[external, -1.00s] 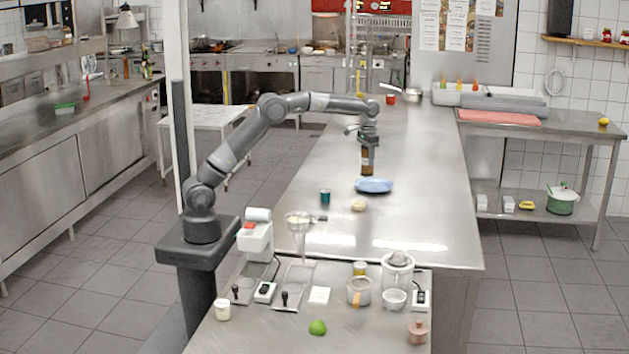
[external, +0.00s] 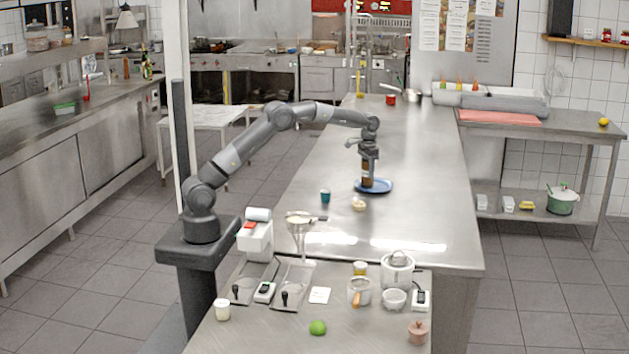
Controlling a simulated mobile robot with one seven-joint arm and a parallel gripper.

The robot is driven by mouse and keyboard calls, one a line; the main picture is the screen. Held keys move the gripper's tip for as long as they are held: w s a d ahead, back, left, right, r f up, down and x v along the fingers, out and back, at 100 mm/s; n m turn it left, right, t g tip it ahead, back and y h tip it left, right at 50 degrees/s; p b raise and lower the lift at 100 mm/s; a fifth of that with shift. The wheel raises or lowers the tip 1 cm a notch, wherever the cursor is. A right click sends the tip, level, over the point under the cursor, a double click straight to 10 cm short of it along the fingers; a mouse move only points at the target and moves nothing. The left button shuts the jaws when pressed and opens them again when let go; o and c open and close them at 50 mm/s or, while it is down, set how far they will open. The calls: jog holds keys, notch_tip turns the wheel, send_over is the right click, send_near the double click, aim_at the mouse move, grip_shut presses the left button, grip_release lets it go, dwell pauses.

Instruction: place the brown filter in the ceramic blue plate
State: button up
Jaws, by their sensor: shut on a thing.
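The blue plate (external: 382,187) lies on the long steel counter, right of the middle of the view. My gripper (external: 368,166) points down over the plate's left part. It is shut on the brown filter (external: 367,180), an upright dark brown cylinder with a paler band. The filter's lower end is at the plate's surface in the picture; I cannot tell whether it touches. Its upper part is hidden by my fingers.
A teal cup (external: 325,196) and a small cream-coloured item (external: 358,204) stand in front of the plate. A funnel stand (external: 299,228) and a juicer (external: 397,270) are nearer. The counter (external: 425,215) is clear right of the plate.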

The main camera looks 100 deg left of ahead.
jog(key=shift+f, duration=0.15)
jog(key=o, duration=1.1)
jog(key=shift+c, duration=0.2)
